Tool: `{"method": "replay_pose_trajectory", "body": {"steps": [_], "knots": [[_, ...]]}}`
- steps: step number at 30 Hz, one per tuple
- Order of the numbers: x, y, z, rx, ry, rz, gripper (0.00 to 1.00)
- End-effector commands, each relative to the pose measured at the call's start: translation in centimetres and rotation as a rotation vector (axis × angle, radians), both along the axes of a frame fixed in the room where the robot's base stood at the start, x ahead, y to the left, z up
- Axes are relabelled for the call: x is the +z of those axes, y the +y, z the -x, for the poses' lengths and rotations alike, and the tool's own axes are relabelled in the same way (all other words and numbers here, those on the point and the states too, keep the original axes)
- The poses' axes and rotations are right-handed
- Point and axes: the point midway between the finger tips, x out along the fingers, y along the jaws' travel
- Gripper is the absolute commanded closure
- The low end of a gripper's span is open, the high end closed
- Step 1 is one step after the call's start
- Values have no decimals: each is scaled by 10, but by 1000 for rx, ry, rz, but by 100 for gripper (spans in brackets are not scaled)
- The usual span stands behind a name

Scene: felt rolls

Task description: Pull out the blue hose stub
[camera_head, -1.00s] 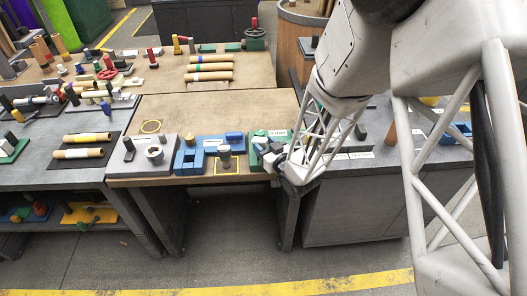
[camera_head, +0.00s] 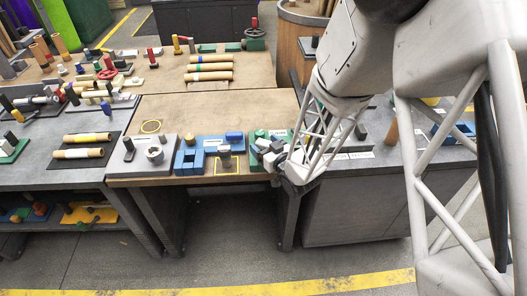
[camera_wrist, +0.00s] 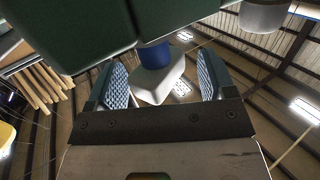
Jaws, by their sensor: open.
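A short blue cylinder (camera_wrist: 155,56), which looks like the blue hose stub, comes out of a dark green block (camera_wrist: 70,25) in the wrist view. A pale grey angular piece (camera_wrist: 158,82) sits at its near end. My gripper (camera_wrist: 162,68) is open, with one blue ribbed pad on each side of the pale piece and a gap showing on both sides. In the head view my gripper (camera_head: 272,158) is at the green fixture (camera_head: 258,136) on the right end of the wooden bench top. The stub cannot be made out there.
Left of the green fixture stand a blue fixture (camera_head: 190,160) and a grey fixture (camera_head: 130,155). A grey cabinet top (camera_head: 350,168) lies to the right, under my arm. The back of the wooden bench top (camera_head: 215,108) is clear.

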Motion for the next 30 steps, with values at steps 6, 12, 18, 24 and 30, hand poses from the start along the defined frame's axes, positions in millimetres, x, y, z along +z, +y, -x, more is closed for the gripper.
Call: {"method": "replay_pose_trajectory", "body": {"steps": [6,12,18,24,30], "knots": [[1,-6,10,-1,0,0,24],[3,-17,28,-2,-1,0,24],[5,-28,47,-2,-1,0,24],[5,-36,62,-1,-1,0,24],[6,-38,66,-1,-1,0,24]]}}
